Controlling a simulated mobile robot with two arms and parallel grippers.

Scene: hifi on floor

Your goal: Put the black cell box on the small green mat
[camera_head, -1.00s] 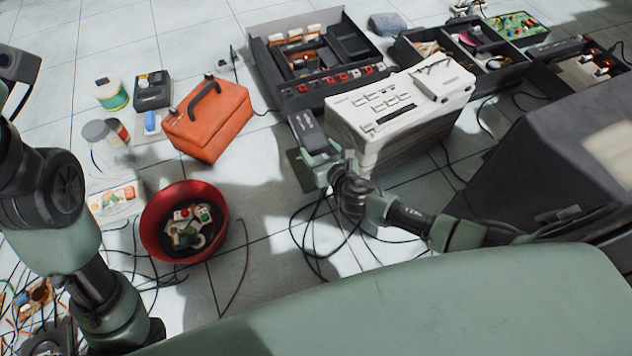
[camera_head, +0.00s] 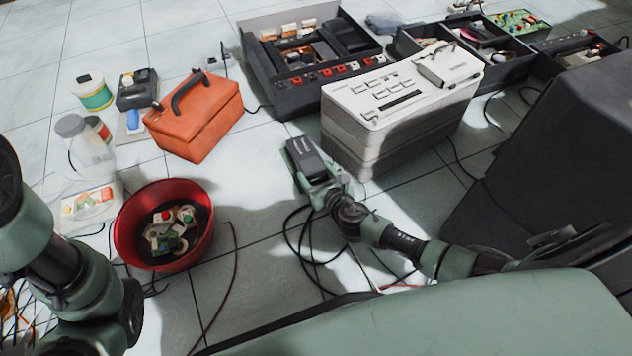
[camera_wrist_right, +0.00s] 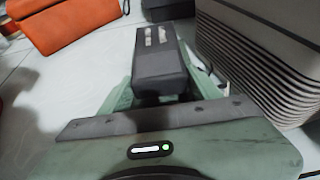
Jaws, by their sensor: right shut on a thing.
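The black cell box (camera_head: 306,157) is a dark oblong block in my right gripper (camera_head: 319,180), just left of the white ribbed case. In the right wrist view the box (camera_wrist_right: 160,58) sticks out ahead between the green fingers of the gripper (camera_wrist_right: 150,88), which is shut on its near end. I cannot tell whether the box touches the floor. I cannot make out the small green mat now; the box and gripper cover the area where a dark green patch showed earlier. My left arm comes in at the left edge, its gripper out of view.
The white ribbed case (camera_head: 385,120) stands close to the right of the box. An orange case (camera_head: 196,120) and a red bowl of parts (camera_head: 124,238) lie to the left. Black cables (camera_head: 291,243) loop nearby. Tiles between the orange case and my right gripper are clear.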

